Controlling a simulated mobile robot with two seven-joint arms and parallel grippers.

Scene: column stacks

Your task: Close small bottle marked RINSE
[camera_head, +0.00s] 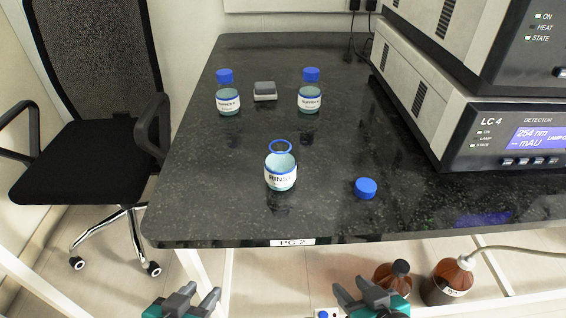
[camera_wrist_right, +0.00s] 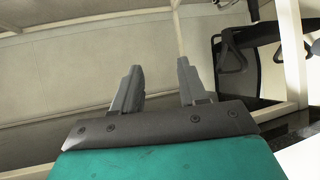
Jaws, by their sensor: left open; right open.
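The small bottle marked RINSE (camera_head: 281,178) stands upright and uncapped on the dark bench top, with a blue ring at its open neck. A blue cap (camera_head: 365,188) lies on the bench to the right of the bottle, apart from it. My left gripper (camera_head: 197,296) is open and empty at the bottom of the head view, in front of the bench edge. My right gripper (camera_head: 368,295) is open and empty, also low in front of the bench. In the right wrist view the right gripper (camera_wrist_right: 160,78) shows its two fingers apart with nothing between them.
Two blue-capped bottles, a left one (camera_head: 228,100) and a right one (camera_head: 309,98), stand at the back with a small grey block (camera_head: 265,91) between them. The LC 4 detector stack (camera_head: 480,130) fills the right. Brown bottles (camera_head: 447,281) stand below the bench (camera_head: 215,200). A chair (camera_head: 90,150) is at left.

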